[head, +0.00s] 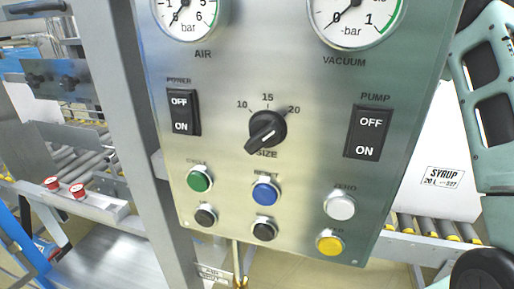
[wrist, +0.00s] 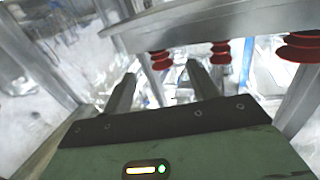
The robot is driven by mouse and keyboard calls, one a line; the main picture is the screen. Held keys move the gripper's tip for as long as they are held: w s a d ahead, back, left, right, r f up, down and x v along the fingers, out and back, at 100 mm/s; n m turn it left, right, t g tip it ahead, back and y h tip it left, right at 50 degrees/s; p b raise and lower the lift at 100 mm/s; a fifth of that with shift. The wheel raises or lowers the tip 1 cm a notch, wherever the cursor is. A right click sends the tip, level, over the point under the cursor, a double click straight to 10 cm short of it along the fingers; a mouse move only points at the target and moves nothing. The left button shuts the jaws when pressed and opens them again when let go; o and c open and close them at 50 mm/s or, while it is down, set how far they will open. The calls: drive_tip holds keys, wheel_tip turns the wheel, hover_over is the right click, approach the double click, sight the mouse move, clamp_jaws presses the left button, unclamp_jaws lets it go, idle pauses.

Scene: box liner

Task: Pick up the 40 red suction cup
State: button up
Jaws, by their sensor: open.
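Red ribbed suction cups hang under a metal plate in the wrist view: a left one (wrist: 160,59), a middle one (wrist: 221,51) and a larger-looking right one (wrist: 300,46), partly cut off by the picture edge. I cannot tell which is the 40 size. My gripper (wrist: 161,84) is open, with nothing visible between its two fingers. The left and middle cups appear above and beyond the fingertips, apart from them; the right cup is well to the right.
A control panel (head: 270,130) with gauges, switches and buttons fills the middle of the head view. A grey post (head: 150,130) stands left of it. Roller conveyors lie behind, left (head: 75,160) and right (head: 440,228). A white box labelled SYRUP (head: 430,150) stands right.

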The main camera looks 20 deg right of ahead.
drive_tip(key=p+x, duration=0.2)
drive_tip(key=x, duration=0.6)
drive_tip(key=shift+w+a, duration=0.1)
drive_tip(key=shift+w, duration=0.05)
drive_tip(key=c, duration=1.1)
